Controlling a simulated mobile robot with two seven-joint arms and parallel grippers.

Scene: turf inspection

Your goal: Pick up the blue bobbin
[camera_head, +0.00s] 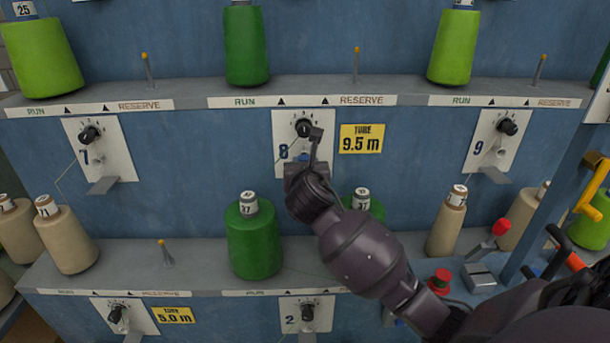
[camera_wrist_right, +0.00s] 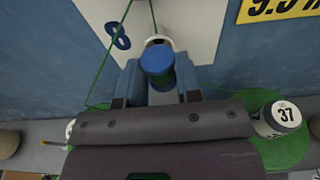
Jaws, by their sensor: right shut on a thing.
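The blue bobbin (camera_wrist_right: 157,62) shows in the right wrist view as a short blue cylinder with its round end facing the camera. It sits between the two fingers of my right gripper (camera_wrist_right: 158,84), which is shut on it. In the head view my right gripper (camera_head: 305,170) is in front of the lower part of panel 8 (camera_head: 286,135), and only a small patch of blue shows there. A white ring-shaped part (camera_wrist_right: 158,41) is right behind the bobbin; I cannot tell if they touch. My left gripper is not in view.
A green cone (camera_head: 254,240) stands on the lower shelf left of my arm; another green cone (camera_head: 375,207), labelled 37, is partly behind my arm. Beige cones (camera_head: 448,222) stand at the right. Green thread (camera_wrist_right: 108,62) runs beside panel 8. The upper shelf (camera_head: 190,92) overhangs above.

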